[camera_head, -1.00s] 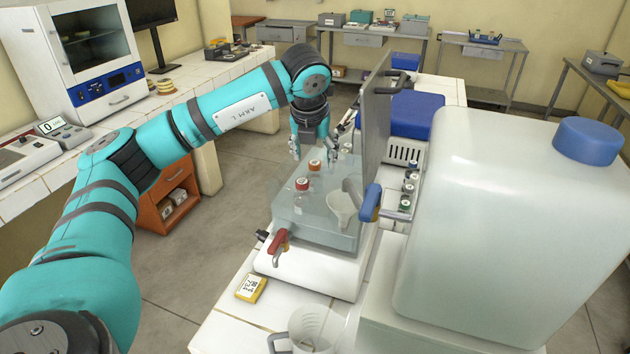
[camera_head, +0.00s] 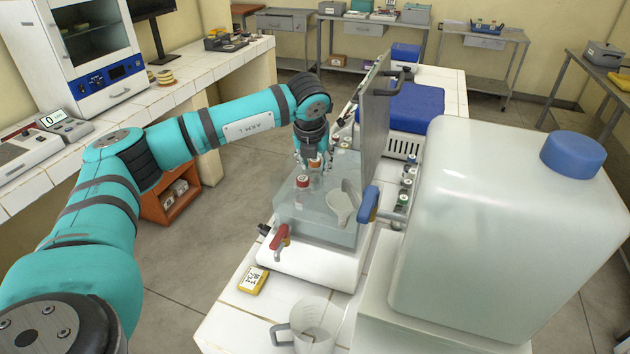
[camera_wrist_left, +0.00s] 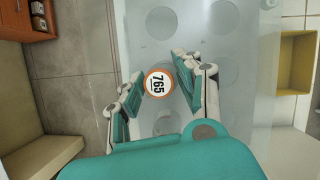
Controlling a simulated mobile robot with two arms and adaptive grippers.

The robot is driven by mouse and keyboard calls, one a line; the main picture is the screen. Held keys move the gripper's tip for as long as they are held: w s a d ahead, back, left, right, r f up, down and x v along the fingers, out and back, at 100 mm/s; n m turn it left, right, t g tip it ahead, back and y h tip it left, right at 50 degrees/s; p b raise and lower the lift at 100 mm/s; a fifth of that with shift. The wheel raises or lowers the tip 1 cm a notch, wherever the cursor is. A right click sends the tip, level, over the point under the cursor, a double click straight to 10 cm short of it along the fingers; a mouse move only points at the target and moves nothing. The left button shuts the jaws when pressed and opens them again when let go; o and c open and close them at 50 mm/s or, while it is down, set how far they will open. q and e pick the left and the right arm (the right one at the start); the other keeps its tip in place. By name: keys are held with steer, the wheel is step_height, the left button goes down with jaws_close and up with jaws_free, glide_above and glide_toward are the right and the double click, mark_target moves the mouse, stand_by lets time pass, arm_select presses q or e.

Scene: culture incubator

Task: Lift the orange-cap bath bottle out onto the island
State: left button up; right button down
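The orange-cap bottle (camera_head: 316,161) stands in the clear water bath (camera_head: 283,212), its cap above the bath's top. In the left wrist view its round cap (camera_wrist_left: 158,82) has a white label reading 765 and an orange rim. My left gripper (camera_head: 314,158) is over this bottle, pointing down. In the wrist view my left gripper (camera_wrist_left: 158,78) has its fingers apart, one on each side of the cap, with small gaps. A red-cap bottle (camera_head: 303,182) stands in the bath nearer the head camera. My right gripper is not in view.
The bath's raised grey lid (camera_head: 375,120) stands at its right. A clear funnel (camera_head: 341,207) is at the bath's right side. A yellow timer (camera_head: 253,280), a beaker (camera_head: 315,328) and a large blue-capped tank (camera_head: 490,230) share the white-tiled island. Small vials stand behind the lid.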

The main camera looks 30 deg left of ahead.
arm_select(q)
jaws_close()
steer(key=shift+r, duration=0.15)
steer(key=shift+r+b, duration=0.3)
steer(key=shift+r, duration=0.05)
step_height(320, 180, up, 15)
steer(key=p, duration=0.2)
stand_by(0.3)
